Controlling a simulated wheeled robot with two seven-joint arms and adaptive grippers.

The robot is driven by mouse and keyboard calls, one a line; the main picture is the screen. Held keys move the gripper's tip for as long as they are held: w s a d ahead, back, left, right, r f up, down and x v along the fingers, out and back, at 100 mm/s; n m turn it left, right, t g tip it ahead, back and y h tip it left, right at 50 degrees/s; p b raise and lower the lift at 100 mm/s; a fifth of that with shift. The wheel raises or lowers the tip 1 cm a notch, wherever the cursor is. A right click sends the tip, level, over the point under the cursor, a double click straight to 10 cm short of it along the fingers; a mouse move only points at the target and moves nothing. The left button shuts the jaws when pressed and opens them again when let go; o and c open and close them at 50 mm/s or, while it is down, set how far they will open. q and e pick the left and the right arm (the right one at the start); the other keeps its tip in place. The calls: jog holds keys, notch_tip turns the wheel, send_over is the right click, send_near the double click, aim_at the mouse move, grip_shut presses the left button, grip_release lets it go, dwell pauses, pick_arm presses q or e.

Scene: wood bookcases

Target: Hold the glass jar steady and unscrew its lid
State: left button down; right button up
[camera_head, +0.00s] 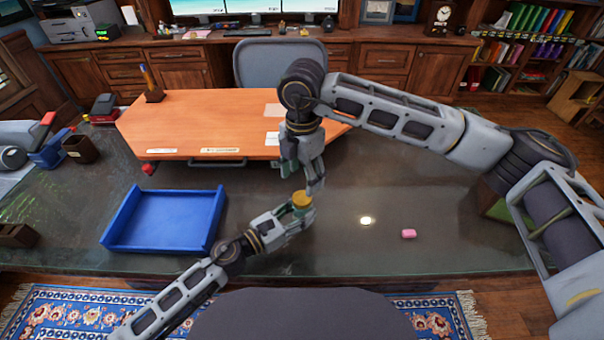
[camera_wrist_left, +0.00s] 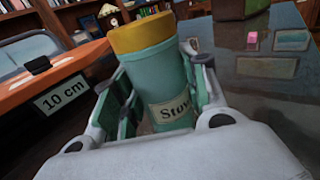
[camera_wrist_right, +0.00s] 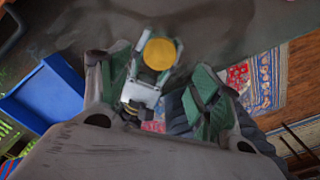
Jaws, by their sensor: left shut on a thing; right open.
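The jar (camera_wrist_left: 158,75) is a teal-green glass cylinder with a label that reads "Stov…", partly hidden. Its yellow lid (camera_wrist_left: 142,33) is on top and also shows in the head view (camera_head: 301,198). My left gripper (camera_head: 297,213) is shut around the jar's body and holds it above the dark table, slightly tilted in the left wrist view. My right gripper (camera_head: 306,180) comes from above with its fingers open near the lid. In the right wrist view the lid (camera_wrist_right: 159,53) lies between the open fingers, toward the left one; I cannot tell whether they touch.
A blue tray (camera_head: 111,236) stands at the left on the dark table (camera_head: 350,255). A raised orange board (camera_head: 205,120) is behind the grippers. A pink block (camera_head: 408,234) lies to the right, beside a bright round spot. The table's front right is mostly clear.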

aim_at(302, 197)
jog(key=shift+f, duration=0.2)
jog(key=shift+f, duration=3.85)
jog(key=shift+c, duration=0.5)
jog(key=c, duration=0.9)
jog(key=shift+c, duration=0.3)
jog(key=shift+n, duration=0.3)
